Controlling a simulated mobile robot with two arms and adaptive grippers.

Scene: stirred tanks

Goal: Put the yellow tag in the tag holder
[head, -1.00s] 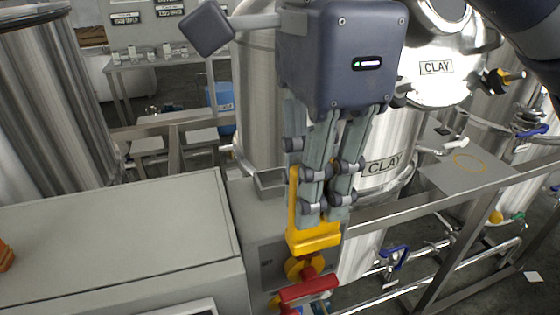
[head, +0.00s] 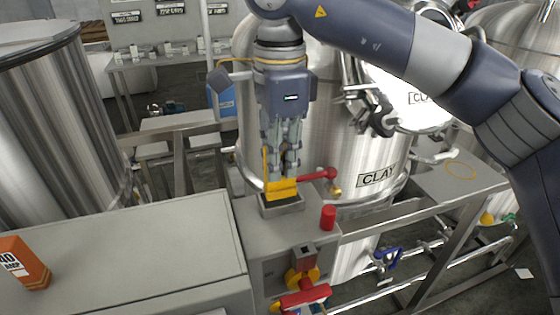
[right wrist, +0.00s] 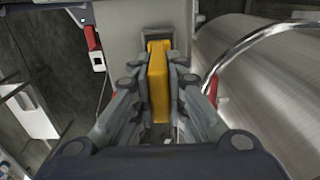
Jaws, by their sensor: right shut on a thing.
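My right gripper (head: 284,172) points down and is shut on the yellow tag (head: 282,188). The tag has a thin upright part between the fingers and a wider block at the bottom. It also shows between the fingers in the right wrist view (right wrist: 158,85). The tag holder (head: 283,208), a small grey open box on the grey cabinet top, is directly below the tag. The tag's lower block overlaps the holder's opening in the picture. I cannot tell whether it is inside or just above. My left gripper is not in view.
A red lever (head: 318,176) and a red cylinder (head: 328,217) are right of the holder. A red and yellow switch (head: 303,280) is on the cabinet front. An orange box (head: 25,262) stands on the clear counter (head: 140,245). The CLAY tank (head: 335,130) is close behind.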

